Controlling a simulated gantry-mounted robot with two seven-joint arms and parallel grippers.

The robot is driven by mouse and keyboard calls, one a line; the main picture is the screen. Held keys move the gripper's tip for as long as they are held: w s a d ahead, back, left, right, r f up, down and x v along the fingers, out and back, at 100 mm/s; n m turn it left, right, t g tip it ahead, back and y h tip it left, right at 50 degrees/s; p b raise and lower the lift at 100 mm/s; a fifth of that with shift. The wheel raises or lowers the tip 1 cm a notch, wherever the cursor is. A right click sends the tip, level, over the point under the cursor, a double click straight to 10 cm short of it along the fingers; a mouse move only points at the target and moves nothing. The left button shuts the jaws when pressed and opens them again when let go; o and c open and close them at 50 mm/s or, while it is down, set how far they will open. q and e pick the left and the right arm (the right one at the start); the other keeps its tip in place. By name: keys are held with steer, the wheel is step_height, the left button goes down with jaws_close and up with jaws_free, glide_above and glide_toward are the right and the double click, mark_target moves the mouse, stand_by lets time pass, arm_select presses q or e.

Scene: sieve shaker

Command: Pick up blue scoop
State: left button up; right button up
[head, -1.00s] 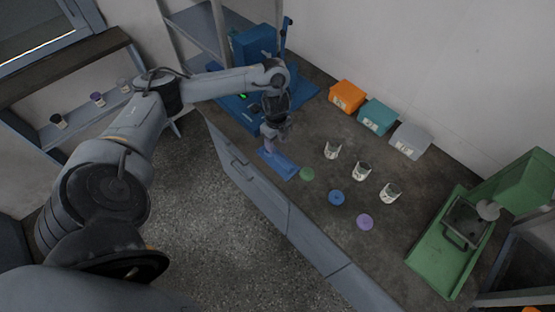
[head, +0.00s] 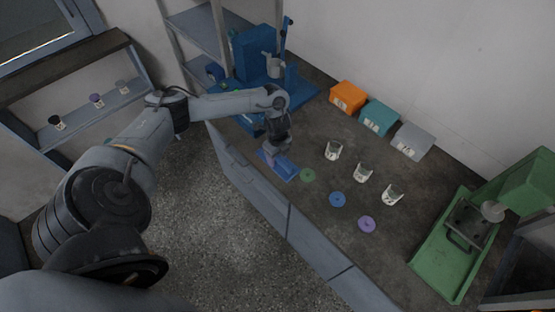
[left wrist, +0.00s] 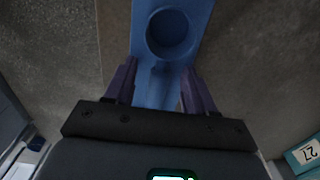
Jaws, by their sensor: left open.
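The blue scoop (head: 285,168) lies on the workbench near its front edge, partly hidden by my left gripper in the head view. In the left wrist view the scoop (left wrist: 168,32) shows a round bowl-like recess ahead of the fingers, with a narrower blue part running back between them. My left gripper (head: 273,155) is directly over the scoop. In the left wrist view the gripper (left wrist: 158,72) is open, one purple finger on each side of the narrow blue part. Contact cannot be told. My right gripper is out of view.
Green (head: 308,175), blue (head: 337,199) and purple (head: 367,224) discs lie to the right, with several white cups behind. Orange (head: 348,96), teal (head: 378,117) and grey (head: 413,141) boxes stand by the wall. A blue machine (head: 255,55) and a green machine (head: 440,260) flank the bench.

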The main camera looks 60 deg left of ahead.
mark_target(279, 158)
arm_select(q)
jaws_close()
steer(key=shift+r, duration=0.1)
stand_by(0.3)
steer(key=shift+r, duration=0.5)
steer(key=r, duration=0.1)
steer(key=r+p, duration=0.1)
steer(key=r, duration=0.1)
steer(key=shift+w+d+r, duration=0.2)
steer(key=shift+d+r, duration=0.05)
steer(key=shift+d, duration=0.1)
steer(key=w+d+r+p, duration=0.4)
steer(key=w+d+r, duration=0.2)
steer(key=d, duration=0.3)
steer(key=shift+r+p, duration=0.15)
steer(key=shift+p, duration=0.2)
